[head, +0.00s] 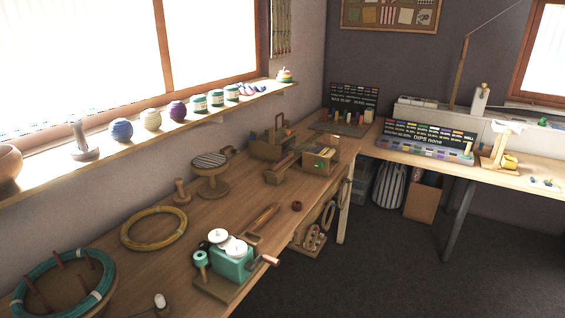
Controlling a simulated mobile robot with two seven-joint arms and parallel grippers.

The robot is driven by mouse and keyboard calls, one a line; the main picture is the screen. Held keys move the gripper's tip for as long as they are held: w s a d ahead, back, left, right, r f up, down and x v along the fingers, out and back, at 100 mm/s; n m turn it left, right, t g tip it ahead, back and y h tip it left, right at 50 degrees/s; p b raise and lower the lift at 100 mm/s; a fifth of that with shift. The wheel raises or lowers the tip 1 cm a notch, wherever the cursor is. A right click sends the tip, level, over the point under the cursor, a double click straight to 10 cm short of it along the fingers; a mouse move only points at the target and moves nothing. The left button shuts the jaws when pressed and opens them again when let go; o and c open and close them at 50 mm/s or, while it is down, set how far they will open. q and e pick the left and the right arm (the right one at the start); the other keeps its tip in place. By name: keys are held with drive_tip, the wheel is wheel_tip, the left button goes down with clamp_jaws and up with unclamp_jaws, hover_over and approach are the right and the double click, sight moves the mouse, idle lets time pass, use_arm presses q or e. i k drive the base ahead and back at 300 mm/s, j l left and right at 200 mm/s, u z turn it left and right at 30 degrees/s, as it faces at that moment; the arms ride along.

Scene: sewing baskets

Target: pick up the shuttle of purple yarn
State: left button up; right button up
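I cannot clearly pick out a shuttle of purple yarn. A long narrow wooden piece, perhaps a shuttle (265,217), lies on the long wooden table (150,262); no purple shows on it. A purple yarn ball (177,111) sits on the window shelf. Further along that shelf lie several small blue, purple and pink pieces (249,89), too small to identify. Neither of my grippers is in view.
A green winder with a crank (232,262) stands at the table's front edge. Yellow (154,229) and teal (64,285) coils lie to its left. Wooden baskets (322,155) stand at the far end. A second table (480,168) runs right, with dark open floor in front.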

sight(280, 162)
drive_tip(key=i+l+u, duration=0.1)
drive_tip(key=i+l, duration=0.2)
drive_tip(key=i+l+u, duration=0.1)
drive_tip(key=i+l, duration=0.2)
drive_tip(key=i+l+u, duration=0.1)
drive_tip(key=i+l, duration=0.15)
drive_tip(key=l, duration=0.2)
drive_tip(key=i+l+u, duration=0.1)
drive_tip(key=i+l, duration=0.2)
drive_tip(key=i+l+u, duration=0.1)
drive_tip(key=i+l, duration=0.15)
drive_tip(key=l, duration=0.25)
drive_tip(key=i+l+u, duration=0.1)
drive_tip(key=i+l, duration=0.15)
drive_tip(key=l, duration=0.2)
drive_tip(key=i+l+u, duration=0.1)
drive_tip(key=l, duration=0.35)
drive_tip(key=i+l+u, duration=0.15)
drive_tip(key=i+l, duration=0.15)
drive_tip(key=l, duration=0.2)
